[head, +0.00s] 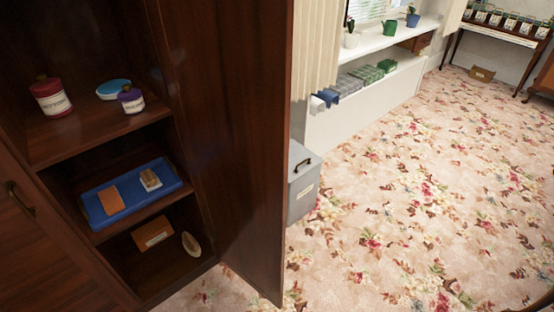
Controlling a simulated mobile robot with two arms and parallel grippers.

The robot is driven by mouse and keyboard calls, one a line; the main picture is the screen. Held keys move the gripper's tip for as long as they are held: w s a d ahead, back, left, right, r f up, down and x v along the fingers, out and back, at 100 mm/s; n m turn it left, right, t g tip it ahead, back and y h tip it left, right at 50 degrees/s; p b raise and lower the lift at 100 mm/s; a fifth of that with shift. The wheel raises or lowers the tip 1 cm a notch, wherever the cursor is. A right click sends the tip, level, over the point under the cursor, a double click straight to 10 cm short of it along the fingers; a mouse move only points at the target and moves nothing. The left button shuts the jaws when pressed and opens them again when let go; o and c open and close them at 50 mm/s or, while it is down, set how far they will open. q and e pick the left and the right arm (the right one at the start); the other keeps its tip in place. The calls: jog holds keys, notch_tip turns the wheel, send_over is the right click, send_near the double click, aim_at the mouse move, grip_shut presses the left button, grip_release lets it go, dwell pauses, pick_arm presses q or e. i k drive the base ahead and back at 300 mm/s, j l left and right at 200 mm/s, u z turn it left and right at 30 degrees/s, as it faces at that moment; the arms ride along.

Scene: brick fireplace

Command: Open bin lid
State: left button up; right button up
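A grey bin (303,193) stands on the carpet just behind the open cabinet door, against the white wall. Its lid (298,158) is down, with a dark handle (303,165) on it. A pale label shows on the bin's front. The door hides the bin's left part. Neither of my grippers is in the head view.
A dark wooden cabinet door (235,120) stands open between me and the bin. Cabinet shelves at left hold jars, a blue tray (100,214) and a small box (152,234). Floral carpet (400,210) is clear to the right. A windowsill (390,36) holds plants.

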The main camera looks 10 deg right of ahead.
aim_at(301, 160)
jog(key=i+l+u, duration=0.4)
jog(key=l, duration=0.15)
jog(key=l+u, duration=0.2)
jog(key=i+l+u, duration=0.15)
jog(key=l, duration=0.25)
